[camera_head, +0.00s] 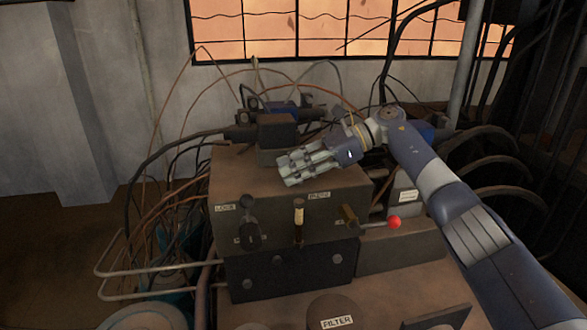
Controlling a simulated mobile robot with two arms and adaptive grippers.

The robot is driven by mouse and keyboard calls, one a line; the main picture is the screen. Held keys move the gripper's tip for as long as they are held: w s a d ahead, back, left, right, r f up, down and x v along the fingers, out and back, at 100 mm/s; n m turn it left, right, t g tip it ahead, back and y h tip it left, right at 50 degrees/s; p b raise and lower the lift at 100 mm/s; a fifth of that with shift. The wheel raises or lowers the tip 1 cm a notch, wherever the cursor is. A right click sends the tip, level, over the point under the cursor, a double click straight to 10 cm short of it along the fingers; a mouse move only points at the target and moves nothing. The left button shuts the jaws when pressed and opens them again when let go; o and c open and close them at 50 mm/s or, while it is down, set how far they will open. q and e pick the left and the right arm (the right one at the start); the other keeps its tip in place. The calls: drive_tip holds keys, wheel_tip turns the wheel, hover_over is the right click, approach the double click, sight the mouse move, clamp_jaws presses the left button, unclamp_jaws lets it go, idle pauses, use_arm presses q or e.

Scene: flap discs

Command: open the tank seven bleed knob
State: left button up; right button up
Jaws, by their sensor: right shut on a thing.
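A brown control box (275,185) stands in the middle of the head view. I cannot tell which one is the tank seven bleed knob. My right gripper (290,168) is over the top of the box, fingers pointing left. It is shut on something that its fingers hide. My left gripper is not in view.
A lever with a red ball (394,222) sticks out to the right of the box. Loose cables (160,160) crowd the left and back. A lid labelled FILTER (332,308) is in front. A barred window (300,30) is behind.

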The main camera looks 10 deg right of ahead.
idle(0.7)
drive_tip(key=o, duration=1.1)
drive_tip(key=shift+c, duration=0.2)
wheel_tip(320, 180, up, 10)
drive_tip(key=shift+r, duration=0.1)
